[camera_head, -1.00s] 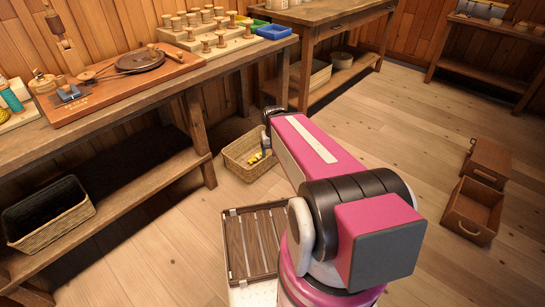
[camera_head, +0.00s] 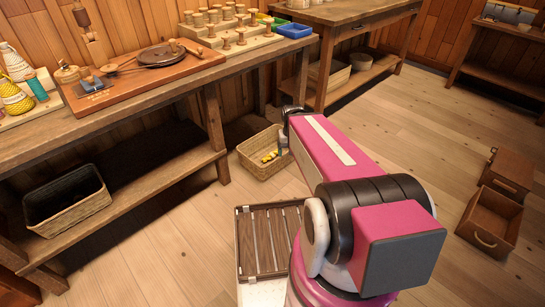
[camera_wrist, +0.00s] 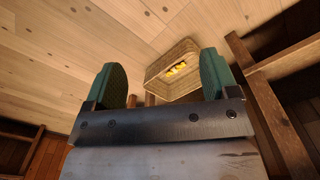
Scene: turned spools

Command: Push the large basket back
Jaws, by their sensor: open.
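A wicker basket (camera_head: 262,172) with yellow pieces inside stands on the floor by the end of the long bench. It also shows in the wrist view (camera_wrist: 182,54), beyond my fingers. Another wicker basket (camera_head: 75,215), dark inside, sits on the bench's lower shelf at the left. Which of the two is called large I cannot tell for sure. My gripper (camera_wrist: 163,68) is open, with its green fingers wide apart and nothing between them. In the head view my arm hides most of it, and it is near the floor basket's right side. Whether it touches the basket I cannot tell.
The long bench (camera_head: 150,105) carries spools and a wooden board, and its leg (camera_head: 215,135) stands beside the floor basket. A slatted crate (camera_head: 268,240) is in front of it. Two wooden boxes (camera_head: 490,218) lie at the right. The floor between is clear.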

